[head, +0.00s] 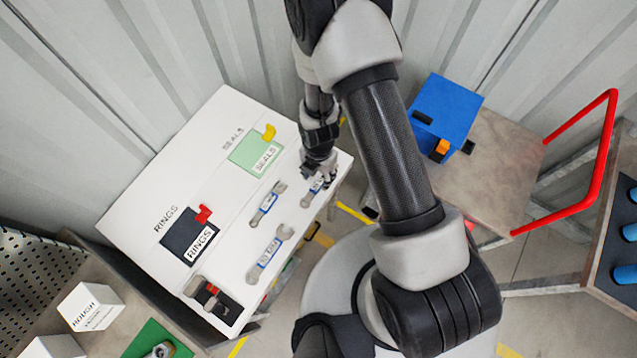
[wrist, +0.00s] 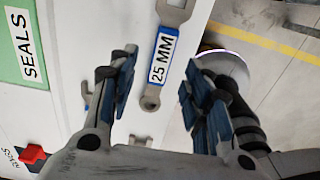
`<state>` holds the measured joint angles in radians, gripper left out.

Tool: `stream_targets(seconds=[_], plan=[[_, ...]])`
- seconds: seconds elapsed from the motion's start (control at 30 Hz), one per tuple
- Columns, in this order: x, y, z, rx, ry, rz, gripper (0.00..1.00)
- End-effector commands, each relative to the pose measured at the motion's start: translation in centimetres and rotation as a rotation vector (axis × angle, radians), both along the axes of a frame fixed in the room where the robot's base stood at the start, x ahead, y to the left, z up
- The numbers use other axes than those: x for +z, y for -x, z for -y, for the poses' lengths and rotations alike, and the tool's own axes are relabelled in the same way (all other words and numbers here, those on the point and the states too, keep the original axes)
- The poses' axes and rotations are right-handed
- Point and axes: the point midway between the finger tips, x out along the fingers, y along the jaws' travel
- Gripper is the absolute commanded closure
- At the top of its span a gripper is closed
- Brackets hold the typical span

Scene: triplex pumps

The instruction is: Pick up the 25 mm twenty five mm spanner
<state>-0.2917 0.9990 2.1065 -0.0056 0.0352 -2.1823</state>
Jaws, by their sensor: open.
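The 25 mm spanner (wrist: 162,60) is grey metal with a blue-edged white "25 MM" label. In the wrist view it lies between my open fingers, its ring end nearer to me and its other end at the top edge. My gripper (wrist: 158,88) is open and empty, with one blue-padded finger on each side of the spanner. In the head view my gripper (head: 324,176) is over the right edge of the white table, partly hiding a spanner (head: 312,192) there. I cannot tell the exact height of the fingers above it.
Two other labelled spanners (head: 268,204) (head: 270,252) lie left on the white table (head: 235,110). A green SEALS mat (head: 243,152), a dark RINGS mat (head: 178,232) and a black-and-red tool (head: 212,300) are also there. A blue box (head: 450,105) stands on a cart at right.

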Motion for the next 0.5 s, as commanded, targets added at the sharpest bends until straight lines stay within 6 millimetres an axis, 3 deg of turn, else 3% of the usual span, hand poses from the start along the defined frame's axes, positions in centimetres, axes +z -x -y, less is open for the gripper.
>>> stream_targets(seconds=[0.2, 0.5], plan=[[-3.8, 0.4, 0.0, 0.000, 0.000, -0.002, 0.55], [-3.8, 0.3, 0.0, -0.001, 0.000, 0.000, 0.58]])
